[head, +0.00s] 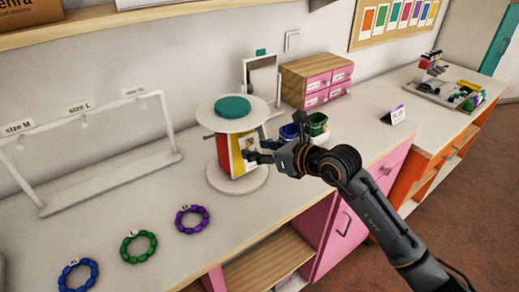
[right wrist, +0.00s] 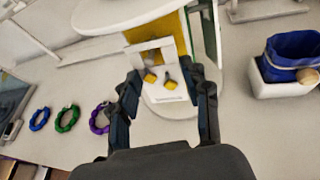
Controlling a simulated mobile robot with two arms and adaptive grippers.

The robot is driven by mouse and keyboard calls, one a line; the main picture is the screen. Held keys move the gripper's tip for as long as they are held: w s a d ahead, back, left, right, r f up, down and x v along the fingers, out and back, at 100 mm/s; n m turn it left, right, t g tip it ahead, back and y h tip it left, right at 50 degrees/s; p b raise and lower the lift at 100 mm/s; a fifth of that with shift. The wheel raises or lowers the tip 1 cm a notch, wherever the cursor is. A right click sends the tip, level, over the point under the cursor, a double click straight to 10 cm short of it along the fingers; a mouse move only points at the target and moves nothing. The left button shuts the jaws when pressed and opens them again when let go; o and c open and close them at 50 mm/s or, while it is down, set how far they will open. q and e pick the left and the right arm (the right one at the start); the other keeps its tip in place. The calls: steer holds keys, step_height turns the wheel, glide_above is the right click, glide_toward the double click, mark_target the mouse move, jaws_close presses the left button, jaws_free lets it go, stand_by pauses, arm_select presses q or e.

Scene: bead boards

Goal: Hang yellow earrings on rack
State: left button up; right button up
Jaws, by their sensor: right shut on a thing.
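The rack (head: 232,113) is a round stand with a white top, a teal disc on it, a white base and red and yellow side panels. My right gripper (head: 250,151) is at its yellow side. In the right wrist view, the right gripper (right wrist: 163,82) is shut on a white card with two yellow earrings (right wrist: 158,77). The card is upright, close in front of the yellow panel (right wrist: 149,34). I cannot tell whether it touches the panel or a hook. My left gripper is not in view.
Blue and green bins (head: 318,124) stand right of the rack, with a mirror (head: 262,77) and pink drawers (head: 318,88) behind. A white bracelet stand (head: 100,190) is at left. Purple (head: 192,219), green (head: 138,246) and blue (head: 78,274) bracelets lie on the counter.

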stand_by(0.3)
steer(key=o, duration=1.3)
steer(key=shift+c, duration=0.2)
